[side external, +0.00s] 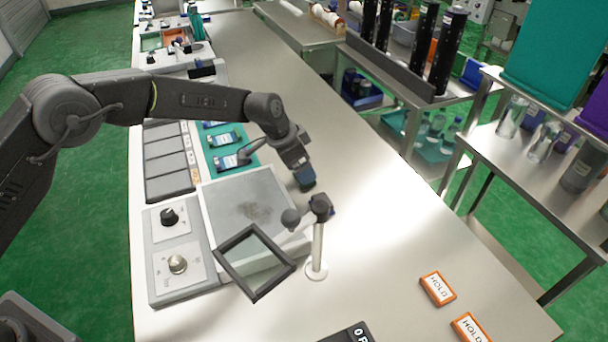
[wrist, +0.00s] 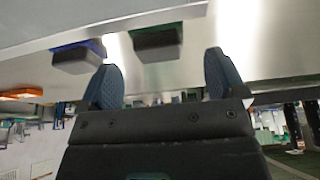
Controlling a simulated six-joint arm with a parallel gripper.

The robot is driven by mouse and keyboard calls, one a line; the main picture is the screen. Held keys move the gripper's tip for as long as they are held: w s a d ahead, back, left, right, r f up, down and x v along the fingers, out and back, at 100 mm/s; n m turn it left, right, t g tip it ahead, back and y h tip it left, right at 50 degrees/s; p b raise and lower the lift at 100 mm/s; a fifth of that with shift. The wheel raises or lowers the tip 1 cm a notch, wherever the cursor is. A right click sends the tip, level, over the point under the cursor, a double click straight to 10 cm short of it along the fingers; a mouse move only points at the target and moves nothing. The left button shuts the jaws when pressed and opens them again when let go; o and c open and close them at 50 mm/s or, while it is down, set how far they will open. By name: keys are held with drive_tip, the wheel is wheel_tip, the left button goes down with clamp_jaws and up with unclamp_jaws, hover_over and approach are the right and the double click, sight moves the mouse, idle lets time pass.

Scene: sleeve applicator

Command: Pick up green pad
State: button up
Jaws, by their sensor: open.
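In the wrist view, a dark block with a green edge (wrist: 157,42) lies ahead of the gap between my fingers, apart from them. It may be the green pad. A similar dark block with a blue edge (wrist: 78,55) lies to its left. My gripper (wrist: 163,72) is open, with a blue textured finger on each side and nothing between them. In the side view, my gripper (side external: 305,180) hangs low over the steel bench, right of the grey plate. I cannot pick out the green pad clearly there; the gripper may hide it.
A post with a jointed head (side external: 319,207) and a square black frame (side external: 254,262) stand close in front of my gripper. The grey plate (side external: 246,208) and a knob box (side external: 177,252) are to the left. Orange HOLD signs (side external: 437,288) lie front right.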

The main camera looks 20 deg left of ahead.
drive_tip(key=shift+x, duration=1.6)
drive_tip(key=shift+s, duration=0.1)
drive_tip(key=shift+c, duration=0.2)
drive_tip(key=c, duration=1)
drive_tip(key=shift+r, duration=0.1)
drive_tip(key=shift+r, duration=0.6)
wheel_tip(320, 180, up, 3)
drive_tip(key=shift+f, duration=0.2)
drive_tip(key=a+r, duration=0.2)
drive_tip(key=a, duration=0.2)
drive_tip(key=s+a+r, duration=0.1)
drive_tip(key=a+r, duration=0.1)
drive_tip(key=a, duration=0.1)
drive_tip(key=a+r, duration=0.3)
drive_tip(key=a, duration=0.1)
drive_tip(key=shift+s+a, duration=0.2)
drive_tip(key=shift+a, duration=0.15)
